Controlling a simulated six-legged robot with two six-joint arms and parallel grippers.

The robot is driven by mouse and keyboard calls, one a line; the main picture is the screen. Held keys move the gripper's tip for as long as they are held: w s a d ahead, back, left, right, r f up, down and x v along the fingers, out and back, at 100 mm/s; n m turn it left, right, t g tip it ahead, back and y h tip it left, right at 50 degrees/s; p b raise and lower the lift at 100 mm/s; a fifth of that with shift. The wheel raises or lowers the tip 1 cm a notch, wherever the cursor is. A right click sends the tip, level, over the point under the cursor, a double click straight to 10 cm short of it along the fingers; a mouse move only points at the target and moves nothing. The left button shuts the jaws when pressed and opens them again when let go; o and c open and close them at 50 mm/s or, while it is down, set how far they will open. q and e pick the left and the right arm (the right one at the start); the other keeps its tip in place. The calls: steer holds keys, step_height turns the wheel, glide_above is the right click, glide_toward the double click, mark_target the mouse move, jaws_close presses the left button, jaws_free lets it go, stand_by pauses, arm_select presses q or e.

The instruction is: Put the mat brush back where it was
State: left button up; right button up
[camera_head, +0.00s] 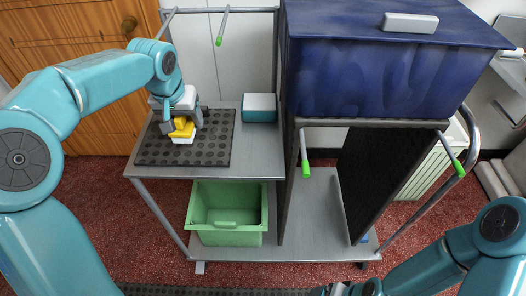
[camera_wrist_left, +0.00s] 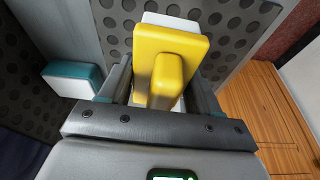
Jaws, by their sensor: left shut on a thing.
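The mat brush (camera_head: 181,130) is yellow with a white part. It is over the dark studded mat (camera_head: 218,150) on the upper shelf of the cart. My left gripper (camera_head: 178,120) is shut on it. In the left wrist view the brush (camera_wrist_left: 172,52) shows between the two fingers, its yellow grip toward me and the white part beyond. The studded mat (camera_wrist_left: 112,18) lies behind it. I cannot tell whether the brush touches the mat. My right gripper (camera_head: 342,290) is low in the head view, cut off by the bottom edge, and its jaws cannot be made out.
A teal and white block (camera_head: 259,108) stands right of the mat, and also shows in the left wrist view (camera_wrist_left: 74,78). A green bin (camera_head: 228,228) sits on the lower shelf. A large blue box (camera_head: 390,75) and green-tipped rods (camera_head: 306,158) stand to the right.

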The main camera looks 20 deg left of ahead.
arm_select(q)
steer(key=shift+s+a+f, duration=0.15)
steer(key=shift+a+f, duration=0.15)
steer(key=shift+a, duration=0.35)
steer(key=shift+s+f, duration=0.1)
steer(key=shift+n, duration=0.3)
steer(key=w+d+p, duration=0.1)
steer(key=d, duration=0.5)
steer(key=w+d+p, duration=0.1)
steer(key=w+d, duration=0.1)
steer(key=d, duration=0.4)
steer(key=w+d+f+p, duration=0.1)
steer(key=w+d, duration=0.1)
steer(key=d, duration=0.4)
steer(key=shift+w+d, duration=0.1)
steer(key=shift+d, duration=0.15)
steer(key=shift+a+f, duration=0.1)
steer(key=shift+f, duration=0.6)
step_height(320, 180, down, 4)
steer(key=shift+f+p, duration=0.1)
steer(key=shift+p, duration=0.3)
steer(key=shift+d+f+p, duration=0.15)
steer(key=shift+d+p, duration=0.1)
steer(key=shift+p, duration=0.05)
steer(key=shift+f, duration=0.1)
